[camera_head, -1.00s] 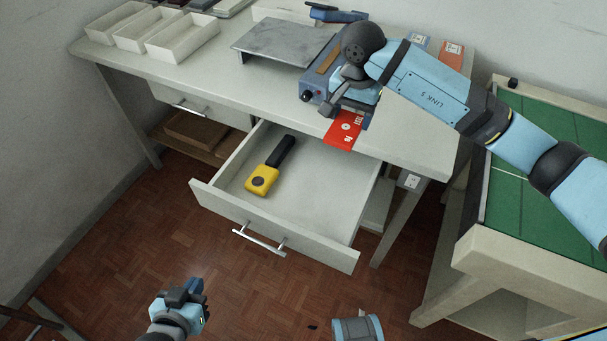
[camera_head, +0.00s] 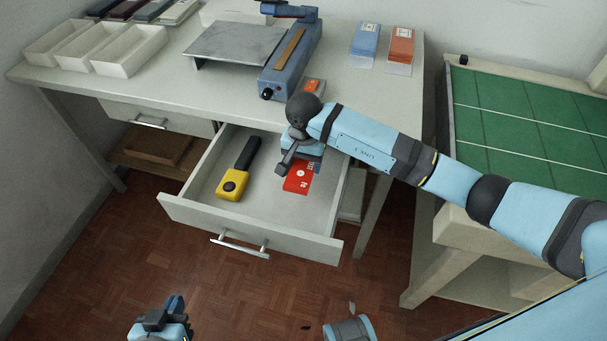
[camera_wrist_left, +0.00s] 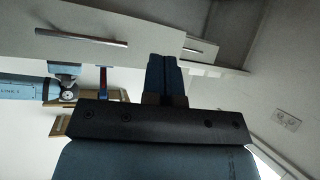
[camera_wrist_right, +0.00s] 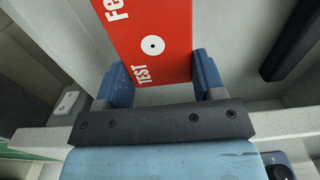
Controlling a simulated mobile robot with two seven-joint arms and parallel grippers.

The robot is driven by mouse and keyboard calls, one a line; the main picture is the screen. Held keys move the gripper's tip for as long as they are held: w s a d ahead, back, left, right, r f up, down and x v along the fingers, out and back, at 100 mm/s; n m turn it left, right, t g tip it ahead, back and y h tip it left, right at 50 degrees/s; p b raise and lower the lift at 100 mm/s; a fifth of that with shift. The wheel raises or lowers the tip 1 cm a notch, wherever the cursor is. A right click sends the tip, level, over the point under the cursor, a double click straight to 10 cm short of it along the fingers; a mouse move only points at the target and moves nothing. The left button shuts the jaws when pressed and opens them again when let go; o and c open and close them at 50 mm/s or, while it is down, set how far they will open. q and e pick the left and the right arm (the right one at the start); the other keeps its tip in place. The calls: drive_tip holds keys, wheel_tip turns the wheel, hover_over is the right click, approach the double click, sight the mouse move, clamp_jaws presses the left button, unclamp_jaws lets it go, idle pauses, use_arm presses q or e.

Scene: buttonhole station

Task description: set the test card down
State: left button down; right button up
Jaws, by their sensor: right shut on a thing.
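The red test card (camera_head: 298,178), with white lettering and a white ring around a dark dot, is in my right gripper (camera_head: 303,160) over the right part of the open drawer (camera_head: 250,231). In the right wrist view the test card (camera_wrist_right: 150,42) lies between the two blue fingers of the right gripper (camera_wrist_right: 162,76), its TEST end toward the palm. I cannot tell whether the card touches the drawer floor. My left gripper (camera_head: 168,312) is low at the front, away from the drawer; in the left wrist view its fingers (camera_wrist_left: 165,78) are together and empty.
A yellow and black tool (camera_head: 236,178) lies in the drawer left of the card.

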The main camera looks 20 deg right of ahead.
sight(304, 173)
wheel_tip(304, 173, down, 5)
drive_tip(key=shift+r+b, duration=0.15)
drive_tip(key=shift+b, duration=0.15)
drive_tip(key=shift+f, duration=0.25)
drive_tip(key=shift+f, duration=0.15)
drive_tip(key=o, duration=1)
drive_tip(key=shift+c, duration=0.2)
